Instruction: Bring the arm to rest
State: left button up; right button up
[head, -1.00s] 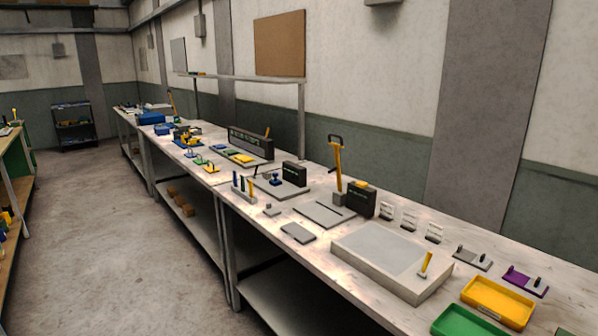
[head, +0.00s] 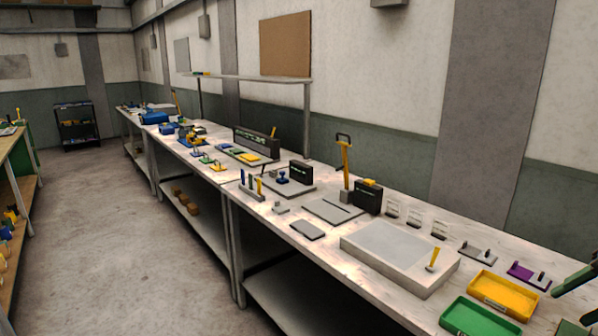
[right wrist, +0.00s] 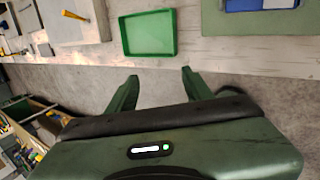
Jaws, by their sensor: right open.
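My right gripper shows at the right edge of the head view (head: 562,308), its dark green fingers partly cut off by the frame. In the right wrist view, the same gripper (right wrist: 159,77) has its two green fingers spread apart with nothing between them. It is over the grey floor, just off the front edge of the workbench (right wrist: 250,52). My left gripper is in neither view.
A green tray (head: 478,318) and a yellow tray (head: 503,297) stand near the bench's right end, close to my right gripper. A grey slab (head: 400,258) with a yellow-handled tool lies left of them. The aisle floor (head: 110,230) is clear.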

jog(key=w+a+f+m+t, duration=0.3)
jog(key=a+f+m+t, duration=0.7)
jog(key=a+f, duration=0.5)
jog(key=s+a+f+m+g+h, duration=0.4)
jog(key=s+f+m+h, duration=0.1)
jog(key=s+f+m, duration=0.6)
jog(key=s+a+f+m+g+y, duration=0.25)
jog(key=s+a+g, duration=0.45)
jog(key=s+a, duration=0.65)
notch_tip(320, 180, down, 29)
jog(key=s+d+g+b, duration=0.1)
jog(key=s+b, duration=0.2)
jog(key=b, duration=0.1)
pick_arm(q)
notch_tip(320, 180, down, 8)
jog(key=b, duration=0.3)
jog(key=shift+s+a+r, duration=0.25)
pick_arm(e)
jog(key=s+d+f+g, duration=0.1)
jog(key=s+d+f, duration=0.2)
jog(key=s+f, duration=1.4)
notch_tip(320, 180, down, 4)
jog(key=shift+d+r+g+h, duration=0.1)
jog(key=shift+d+g+h, duration=0.1)
jog(key=shift+g+h, duration=0.15)
